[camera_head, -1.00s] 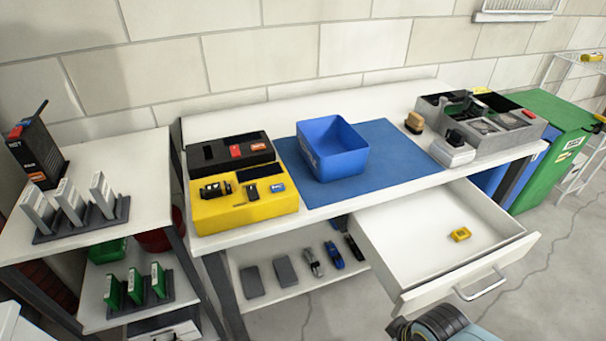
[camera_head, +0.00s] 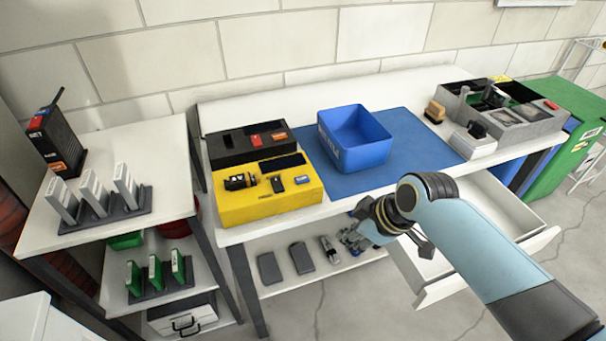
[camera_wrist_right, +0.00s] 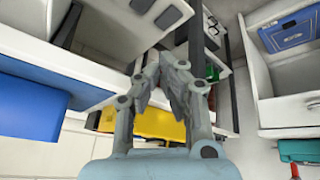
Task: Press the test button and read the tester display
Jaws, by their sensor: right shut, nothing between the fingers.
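I cannot tell which part is a test button, and no reading is legible. A black unit (camera_head: 228,150) with red and orange parts stands right behind it. My right gripper (camera_head: 352,238) is shut and empty, below and to the right of the yellow unit, in front of the bench's lower shelf. Its fingers (camera_wrist_right: 165,75) also show in the right wrist view, with a yellow surface (camera_wrist_right: 160,124) beyond them. My left gripper is not in view.
A blue bin (camera_head: 355,150) stands on a blue mat (camera_head: 410,130). A grey compartment box (camera_head: 510,125) is at the bench's right. The open drawer (camera_head: 500,205) juts out behind my right arm. A side table (camera_head: 120,235) stands at left.

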